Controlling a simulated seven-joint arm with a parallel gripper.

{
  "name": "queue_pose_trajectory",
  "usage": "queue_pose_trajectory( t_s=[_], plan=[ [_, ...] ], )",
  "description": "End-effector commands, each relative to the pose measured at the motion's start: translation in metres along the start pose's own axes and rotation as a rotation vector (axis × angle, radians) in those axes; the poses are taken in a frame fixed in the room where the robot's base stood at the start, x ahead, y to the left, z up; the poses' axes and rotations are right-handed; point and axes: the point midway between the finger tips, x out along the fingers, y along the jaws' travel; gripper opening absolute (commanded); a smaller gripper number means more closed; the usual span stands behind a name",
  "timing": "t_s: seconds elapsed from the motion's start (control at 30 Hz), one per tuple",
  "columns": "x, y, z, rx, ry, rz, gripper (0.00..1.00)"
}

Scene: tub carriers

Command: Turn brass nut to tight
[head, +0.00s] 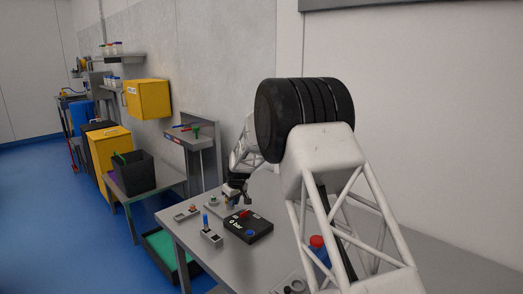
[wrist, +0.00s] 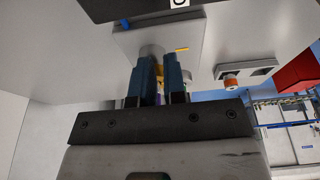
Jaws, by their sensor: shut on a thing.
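My gripper (head: 235,198) is low over the far part of the metal table in the head view, beside a small grey fixture. In the wrist view my gripper's two blue fingers (wrist: 160,76) are nearly together, shut on a small brass-yellow piece, the brass nut (wrist: 160,70), mostly hidden between them. The fingers reach to a grey round post (wrist: 152,49) on a pale plate (wrist: 196,34). A yellow mark (wrist: 182,49) shows on the plate beside the post. How far the nut is turned cannot be told.
A black box (head: 262,229) with a lit display, a red part and a blue knob stands close to my gripper. A block with a blue-topped piece (head: 206,222) and a small plate (head: 183,214) are nearby. A red-capped item (head: 317,241) is partly behind my arm.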

Motion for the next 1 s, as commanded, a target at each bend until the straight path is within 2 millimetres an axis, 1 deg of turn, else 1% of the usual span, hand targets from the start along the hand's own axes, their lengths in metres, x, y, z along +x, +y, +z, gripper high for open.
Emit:
queue_pose_trajectory(
  t_s=[0.03,0.23,0.33,0.8,1.0],
  plan=[
    [0.017,-0.004,0.012,0.003,-0.026,-0.014,0.00],
    [0.016,-0.003,0.012,0.004,-0.026,-0.014,0.00],
    [0.012,-0.002,0.011,0.004,-0.025,-0.013,0.00],
    [-0.035,0.001,-0.005,0.003,-0.010,-0.004,0.00],
    [-0.049,0.001,-0.009,0.003,-0.009,-0.003,0.00]
  ],
)
